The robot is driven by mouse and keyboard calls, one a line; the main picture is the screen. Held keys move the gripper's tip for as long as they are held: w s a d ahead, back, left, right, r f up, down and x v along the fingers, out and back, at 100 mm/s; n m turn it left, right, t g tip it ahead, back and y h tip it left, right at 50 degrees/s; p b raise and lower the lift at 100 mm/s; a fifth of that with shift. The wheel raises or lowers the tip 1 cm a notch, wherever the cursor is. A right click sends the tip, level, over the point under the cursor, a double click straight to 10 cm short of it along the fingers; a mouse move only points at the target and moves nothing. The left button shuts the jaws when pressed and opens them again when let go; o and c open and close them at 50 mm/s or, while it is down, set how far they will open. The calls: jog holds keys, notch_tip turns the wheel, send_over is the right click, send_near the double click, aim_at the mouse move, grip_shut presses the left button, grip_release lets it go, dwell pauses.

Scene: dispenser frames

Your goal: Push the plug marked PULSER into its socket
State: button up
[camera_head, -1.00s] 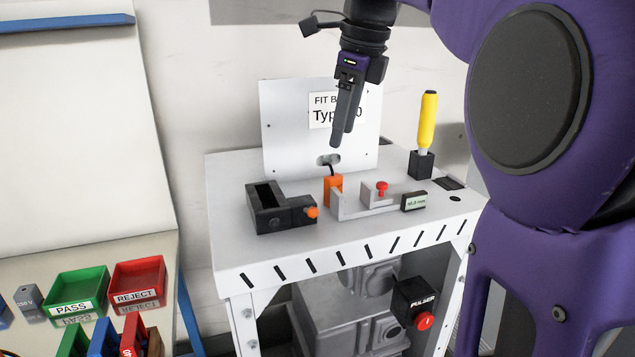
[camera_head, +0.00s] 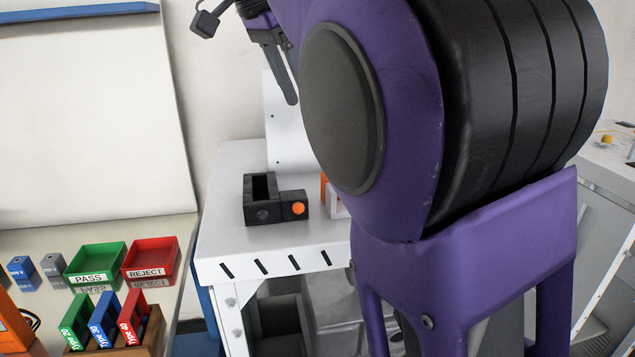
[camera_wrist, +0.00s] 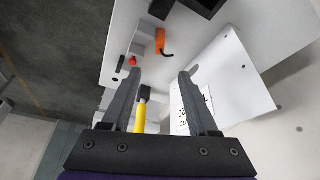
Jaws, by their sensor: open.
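My gripper (camera_head: 285,85) is open and empty, high above the white bench at the upper middle of the head view. In the wrist view its two fingers (camera_wrist: 163,78) stand apart with nothing between them. An orange block (camera_wrist: 160,41) with a short black cable shows beyond the fingers in the wrist view. Only a sliver of orange (camera_head: 324,188) shows beside my arm in the head view. No PULSER marking is readable now. The black PULSER box seen under the bench earlier is hidden by my arm. I cannot make out a socket.
The white bench (camera_head: 235,238) carries a black open-topped fixture (camera_head: 262,207) with an orange knob. A red button (camera_wrist: 132,61) and yellow-handled tool (camera_wrist: 140,118) show in the wrist view. At left are a green PASS tray (camera_head: 95,263), a red REJECT tray (camera_head: 152,259) and coloured Type holders.

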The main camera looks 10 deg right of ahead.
jog(key=b+x, duration=0.1)
jog(key=x, duration=1.6)
jog(key=shift+d+f, duration=0.1)
jog(key=shift+f, duration=0.05)
jog(key=shift+c, duration=0.2)
grip_shut()
